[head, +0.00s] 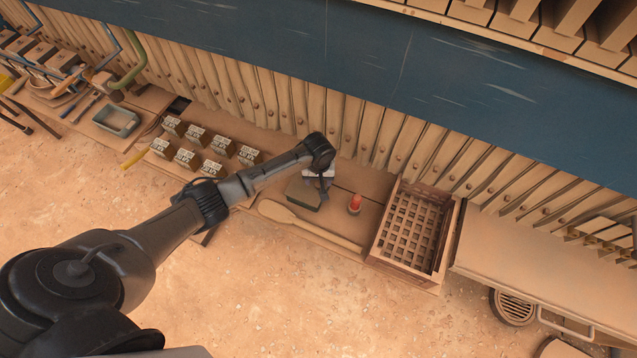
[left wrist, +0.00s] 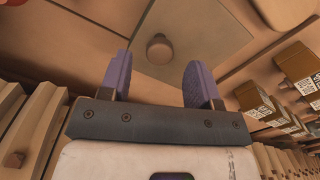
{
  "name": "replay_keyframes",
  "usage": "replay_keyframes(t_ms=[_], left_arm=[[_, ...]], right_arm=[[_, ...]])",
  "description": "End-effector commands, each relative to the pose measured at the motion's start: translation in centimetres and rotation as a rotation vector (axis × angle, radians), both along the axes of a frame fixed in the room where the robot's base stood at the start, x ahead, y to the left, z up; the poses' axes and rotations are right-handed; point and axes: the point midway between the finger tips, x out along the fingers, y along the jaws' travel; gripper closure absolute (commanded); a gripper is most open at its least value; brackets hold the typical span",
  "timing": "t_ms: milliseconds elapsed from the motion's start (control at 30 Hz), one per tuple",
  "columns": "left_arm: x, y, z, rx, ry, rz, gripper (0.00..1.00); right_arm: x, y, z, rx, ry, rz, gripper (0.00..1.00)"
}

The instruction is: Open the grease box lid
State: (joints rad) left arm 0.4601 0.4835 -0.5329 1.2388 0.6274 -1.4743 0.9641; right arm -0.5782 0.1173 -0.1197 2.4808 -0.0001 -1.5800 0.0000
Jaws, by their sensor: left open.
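The grease box (head: 305,194) is a small grey-green box on the bench, left of a red-topped item. In the left wrist view its flat lid (left wrist: 190,35) carries a round knob (left wrist: 160,50). My left gripper (head: 323,190) hangs over the box and hides part of it in the head view. In the left wrist view the two purple fingers of my left gripper (left wrist: 158,62) are spread apart, with the knob showing between them. I cannot tell how far the fingertips are above the lid. The lid looks shut. My right gripper is not in view.
A slatted wooden crate (head: 413,225) stands to the right, past the red-topped item (head: 355,204). A wooden paddle (head: 310,227) lies along the bench front. Several labelled blocks (head: 187,158) stand to the left. A wall of upright plates (head: 300,105) runs behind the bench.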

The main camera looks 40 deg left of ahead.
Motion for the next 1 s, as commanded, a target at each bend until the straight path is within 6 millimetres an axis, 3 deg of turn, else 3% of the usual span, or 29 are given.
replay_keyframes(t_ms=[233, 667, 1000], left_arm=[[0.0, 0.0, -2.3, 0.000, 0.000, 0.000, 0.43], [0.0, 0.0, -2.7, 0.000, -0.001, 0.000, 0.43], [0.0, 0.0, -2.7, 0.001, -0.001, 0.000, 0.76]], right_arm=[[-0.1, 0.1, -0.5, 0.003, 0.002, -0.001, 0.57], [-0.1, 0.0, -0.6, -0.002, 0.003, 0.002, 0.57], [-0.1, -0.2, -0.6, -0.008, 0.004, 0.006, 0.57]])
